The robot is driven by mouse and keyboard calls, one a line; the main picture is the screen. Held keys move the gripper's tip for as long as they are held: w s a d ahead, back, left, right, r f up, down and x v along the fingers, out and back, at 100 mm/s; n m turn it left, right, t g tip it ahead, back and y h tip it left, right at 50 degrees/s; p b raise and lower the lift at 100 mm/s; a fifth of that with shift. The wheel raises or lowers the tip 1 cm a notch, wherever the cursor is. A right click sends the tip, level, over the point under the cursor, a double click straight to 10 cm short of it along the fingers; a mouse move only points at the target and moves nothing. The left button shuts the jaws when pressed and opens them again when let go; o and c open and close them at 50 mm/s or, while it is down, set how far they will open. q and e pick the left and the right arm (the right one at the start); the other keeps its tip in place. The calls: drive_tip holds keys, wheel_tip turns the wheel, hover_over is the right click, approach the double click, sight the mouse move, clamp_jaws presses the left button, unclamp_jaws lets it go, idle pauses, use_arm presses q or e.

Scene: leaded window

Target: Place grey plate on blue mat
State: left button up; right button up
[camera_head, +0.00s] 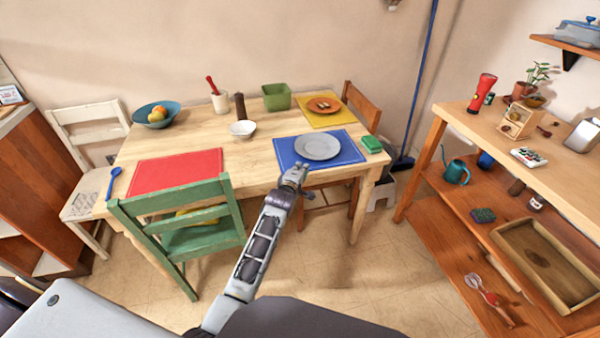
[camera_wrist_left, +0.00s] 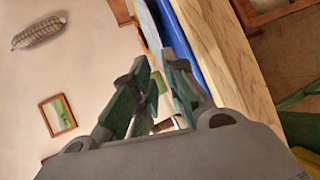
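The grey plate (camera_head: 318,145) lies flat on the blue mat (camera_head: 349,149), near its middle. My left gripper (camera_head: 296,172) is at the mat's near edge, close to the plate's near rim. In the left wrist view, the fingers of my left gripper (camera_wrist_left: 158,72) stand apart with a gap between them. The plate's pale edge (camera_wrist_left: 148,28) and the blue mat (camera_wrist_left: 182,45) show beyond the fingertips. I see no clear hold on the plate; whether a finger touches it cannot be told. My right gripper is not in view.
The wooden table (camera_head: 258,150) also bears a red mat (camera_head: 175,172), a white bowl (camera_head: 243,129), a green box (camera_head: 276,97), a yellow mat (camera_head: 336,118) with an orange plate (camera_head: 323,105), and a green block (camera_head: 371,144). A green chair (camera_head: 200,238) stands at the near side.

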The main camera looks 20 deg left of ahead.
use_arm(q)
drive_tip(key=s+f+m+g, duration=0.25)
drive_tip(key=s+f, duration=0.35)
drive_tip(key=f, duration=0.5)
drive_tip(key=s+f+m+g+h, duration=0.15)
drive_tip(key=s+f+m, duration=0.35)
drive_tip(key=f, duration=0.6)
drive_tip(key=s+f+m+g+y, duration=0.1)
drive_tip(key=s+f+m+g, duration=0.15)
drive_tip(key=s+f, duration=0.65)
drive_tip(key=s+a+f+m+g, duration=0.2)
drive_tip(key=s+f+m, duration=0.1)
drive_tip(key=s+f, duration=0.5)
drive_tip(key=s+a+f+m+g, duration=0.2)
drive_tip(key=s+f, duration=0.6)
drive_tip(key=s, duration=0.7)
drive_tip(key=s+a+f+m+g, duration=0.2)
drive_tip(key=s+f+m, duration=0.3)
drive_tip(key=s, duration=0.6)
wheel_tip(320, 180, down, 3)
drive_tip(key=shift+s+a+r, duration=0.1)
drive_tip(key=shift+s+a, duration=0.1)
drive_tip(key=shift+a, duration=0.65)
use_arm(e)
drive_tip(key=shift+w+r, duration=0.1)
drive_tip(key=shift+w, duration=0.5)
